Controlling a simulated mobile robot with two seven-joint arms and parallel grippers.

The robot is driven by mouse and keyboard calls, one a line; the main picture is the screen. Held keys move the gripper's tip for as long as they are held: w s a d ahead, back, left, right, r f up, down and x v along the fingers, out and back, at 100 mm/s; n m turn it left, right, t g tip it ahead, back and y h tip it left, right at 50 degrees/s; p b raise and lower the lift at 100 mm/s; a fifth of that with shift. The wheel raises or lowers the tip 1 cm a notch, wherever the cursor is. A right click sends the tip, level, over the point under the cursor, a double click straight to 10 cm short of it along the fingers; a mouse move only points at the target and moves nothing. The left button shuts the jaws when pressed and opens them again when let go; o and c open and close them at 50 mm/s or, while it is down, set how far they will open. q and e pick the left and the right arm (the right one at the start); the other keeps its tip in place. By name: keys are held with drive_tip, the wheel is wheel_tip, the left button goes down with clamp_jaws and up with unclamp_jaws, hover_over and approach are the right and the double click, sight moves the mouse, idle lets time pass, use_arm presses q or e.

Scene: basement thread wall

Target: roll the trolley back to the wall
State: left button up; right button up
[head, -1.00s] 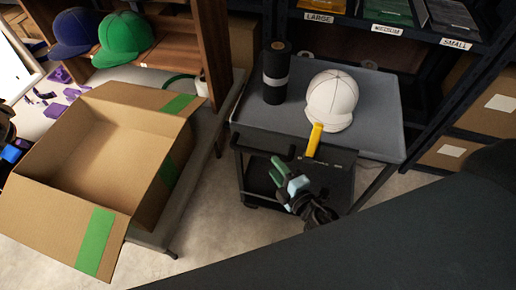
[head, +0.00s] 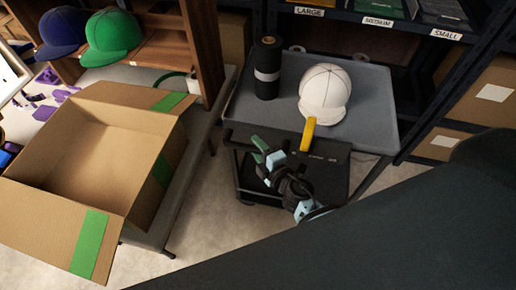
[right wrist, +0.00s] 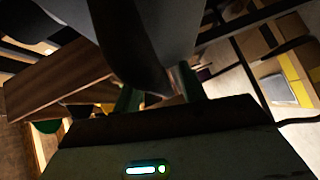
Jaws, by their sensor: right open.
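The trolley (head: 364,93) has a grey top, a dark lower body and a black handle bar along its near side. It stands in front of the shelf rack. My right gripper (head: 268,151) is open at the trolley's near side, overlapping the handle bar in the head view. I cannot tell whether it touches the bar. In the right wrist view its green fingers (right wrist: 158,92) are apart, with a dark blurred shape between them. My left gripper's fingers are not visible.
An open cardboard box (head: 45,223) with green tape is on a grey bench to the left. A wooden shelf holds a green cap (head: 112,36) and a blue cap (head: 62,31). The rack behind has size labels (head: 378,22). Floor shows between bench and trolley.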

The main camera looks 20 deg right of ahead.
clamp_jaws()
idle(0.3)
